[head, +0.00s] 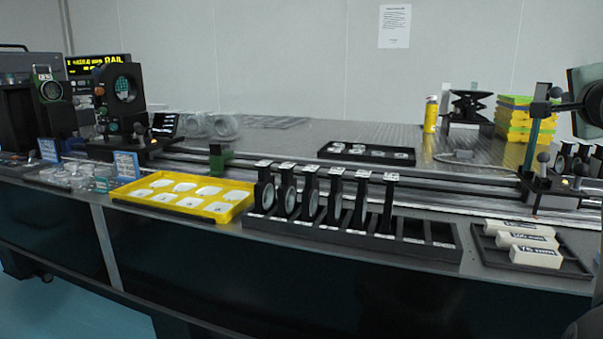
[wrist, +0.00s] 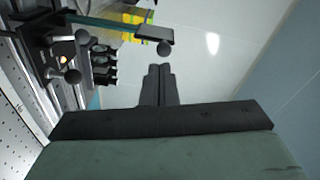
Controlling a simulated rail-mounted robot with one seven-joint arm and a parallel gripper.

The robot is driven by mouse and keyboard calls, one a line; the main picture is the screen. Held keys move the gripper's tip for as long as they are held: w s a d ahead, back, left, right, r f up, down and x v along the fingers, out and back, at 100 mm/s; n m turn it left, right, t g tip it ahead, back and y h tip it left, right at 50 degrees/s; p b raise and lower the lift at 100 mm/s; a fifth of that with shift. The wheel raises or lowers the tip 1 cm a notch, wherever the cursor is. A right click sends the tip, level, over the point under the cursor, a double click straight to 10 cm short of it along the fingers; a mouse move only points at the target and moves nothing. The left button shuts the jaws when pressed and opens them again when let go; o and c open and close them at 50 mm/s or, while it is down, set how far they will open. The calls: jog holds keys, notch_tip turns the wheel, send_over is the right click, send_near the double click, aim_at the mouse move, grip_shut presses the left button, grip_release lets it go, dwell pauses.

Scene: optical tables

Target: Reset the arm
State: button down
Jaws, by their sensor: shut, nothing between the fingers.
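My gripper (wrist: 160,69) shows in the wrist view, with its two dark fingers together and nothing between them. It points toward the pale wall and is clear of the table, which lies to the left in that view.
In the head view, a yellow tray (head: 150,209) and a black rack (head: 350,240) of upright lens holders line the front edge. A tray (head: 487,262) with white boxes sits at right. A rail (head: 440,196) runs behind. A yellow-green stack (head: 515,120) stands at back right.

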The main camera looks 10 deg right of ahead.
jog(key=w+a+n+y+p, duration=0.45)
jog(key=a+p, duration=0.25)
jog(key=a, duration=0.2)
jog(key=s+a+f+n+g+y+p, duration=0.1)
jog(key=a+f+n+g+y+p, duration=0.25)
jog(key=a+p, duration=0.5)
jog(key=a+f+n+g+y+p, duration=0.2)
jog(key=a+f+n+g+p, duration=0.3)
jog(key=a, duration=0.7)
jog(key=s+a+n+g+p, duration=0.2)
jog(key=s+a+n+p, duration=0.1)
jog(key=s, duration=0.4)
jog(key=s+a+f+n+g+p, duration=0.1)
jog(key=s+a+n+g+p, duration=0.1)
jog(key=s+a+p, duration=0.3)
jog(key=s+a+f+n+g+p, duration=0.1)
jog(key=s+a+n+g+p, duration=0.1)
jog(key=s+a+p, duration=0.3)
jog(key=s+n+p, duration=0.1)
jog(key=s+p, duration=0.2)
jog(key=s, duration=0.1)
jog(key=shift+s+n, duration=0.2)
jog(key=shift+n, duration=0.2)
